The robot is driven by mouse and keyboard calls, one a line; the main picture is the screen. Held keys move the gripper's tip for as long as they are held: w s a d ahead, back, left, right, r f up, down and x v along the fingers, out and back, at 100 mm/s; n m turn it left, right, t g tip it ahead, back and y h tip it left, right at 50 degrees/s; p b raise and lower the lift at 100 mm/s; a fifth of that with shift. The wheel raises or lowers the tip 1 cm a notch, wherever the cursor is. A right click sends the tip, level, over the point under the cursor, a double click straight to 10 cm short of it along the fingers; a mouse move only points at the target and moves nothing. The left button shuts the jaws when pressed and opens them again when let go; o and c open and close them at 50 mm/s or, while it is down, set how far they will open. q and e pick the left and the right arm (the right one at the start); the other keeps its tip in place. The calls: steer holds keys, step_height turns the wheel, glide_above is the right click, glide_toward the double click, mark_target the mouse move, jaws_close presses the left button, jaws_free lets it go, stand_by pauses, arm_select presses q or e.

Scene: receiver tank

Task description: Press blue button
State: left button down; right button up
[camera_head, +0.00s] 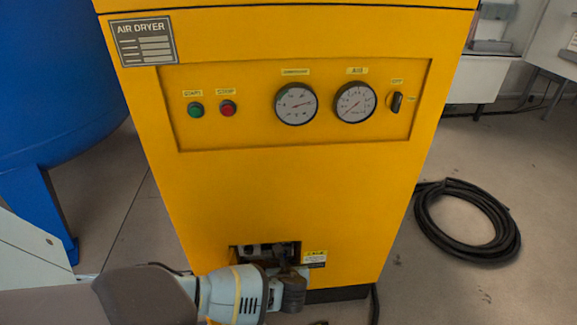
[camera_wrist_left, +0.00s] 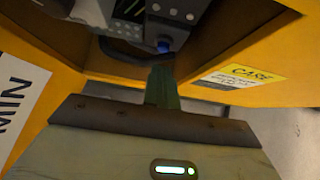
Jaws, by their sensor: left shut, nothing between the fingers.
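The blue button (camera_wrist_left: 164,46) shows in the left wrist view as a small blue spot on a grey unit (camera_wrist_left: 178,12) inside a recess of the yellow air dryer (camera_head: 290,190). In the head view the recess (camera_head: 250,250) is low on the dryer's front, and I cannot make out the button there. My left gripper (camera_head: 286,262) is at the recess opening, partly covering it. In the left wrist view its shut, empty fingers (camera_wrist_left: 163,72) point at the button, just below it in the picture. I cannot tell whether they touch it. My right gripper is not in view.
A yellow label (camera_wrist_left: 240,76) is right of the recess. The upper panel has a green button (camera_head: 196,110), a red button (camera_head: 228,108), two gauges and a black switch (camera_head: 397,102). A blue tank (camera_head: 55,80) stands left. A black hose (camera_head: 465,225) lies coiled on the floor at right.

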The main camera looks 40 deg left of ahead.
arm_select(q)
steer(key=p+v, duration=0.5)
steer(key=v, duration=0.5)
steer(key=shift+s+d, duration=0.35)
steer(key=shift+d, duration=0.15)
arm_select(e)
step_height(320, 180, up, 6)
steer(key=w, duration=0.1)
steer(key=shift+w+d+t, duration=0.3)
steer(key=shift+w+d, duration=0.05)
arm_select(q)
steer(key=shift+f, duration=0.15)
